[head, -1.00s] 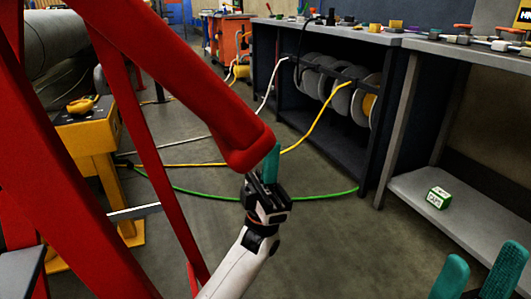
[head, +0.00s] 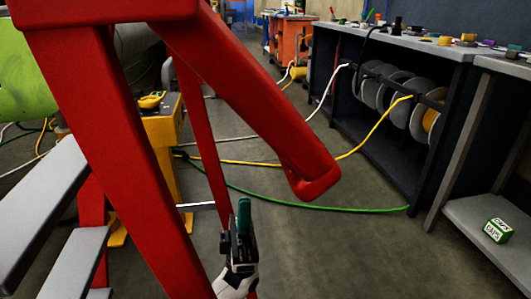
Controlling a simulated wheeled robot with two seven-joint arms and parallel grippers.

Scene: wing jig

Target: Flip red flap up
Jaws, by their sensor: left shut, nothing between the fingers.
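The red flap (head: 255,90) is a long red bar that slopes down to the right from the top of the red frame (head: 110,130). Its rounded lower end hangs free over the floor in the head view. My left gripper (head: 244,215), with teal fingers, is shut and empty. It is upright below and to the left of the flap's lower end, with a visible gap between them. My right gripper is not in view.
Grey steps (head: 75,265) stand at the lower left. A yellow stand (head: 165,130) is behind the frame. A dark bench with cable reels (head: 395,95) and a grey shelf with a green box (head: 497,230) are at the right. Cables cross the floor.

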